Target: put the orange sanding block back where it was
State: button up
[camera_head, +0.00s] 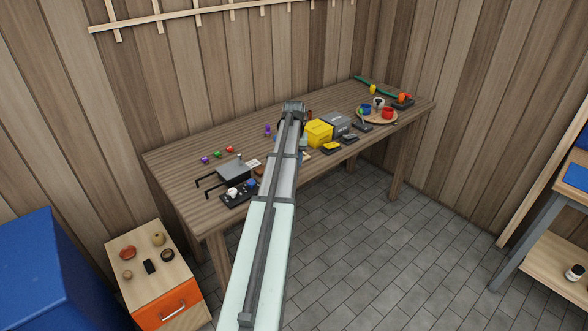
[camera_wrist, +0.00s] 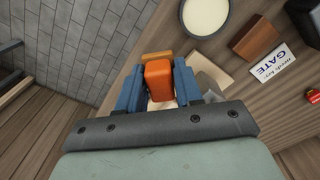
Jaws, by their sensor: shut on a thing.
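The orange sanding block (camera_wrist: 159,82) is between the two blue fingers of my gripper (camera_wrist: 158,76) in the wrist view. The gripper is shut on it. A second, browner orange surface (camera_wrist: 158,57) shows just beyond the block; I cannot tell if it is part of the same block. A pale tan flat piece (camera_wrist: 208,66) lies on the bench beside the fingers. In the head view my arm reaches over the workbench (camera_head: 185,160), and the block is hidden behind it.
In the wrist view, a round cream-topped container (camera_wrist: 205,14), a brown block (camera_wrist: 255,37) and a GATE card (camera_wrist: 272,62) lie nearby. In the head view, a yellow box (camera_head: 318,133) and grey box (camera_head: 337,123) stand right of my arm.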

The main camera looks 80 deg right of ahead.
jog(key=shift+f, duration=2.05)
jog(key=o, duration=0.7)
jog(key=shift+f, duration=0.1)
notch_tip(320, 180, up, 12)
jog(key=shift+r, duration=0.15)
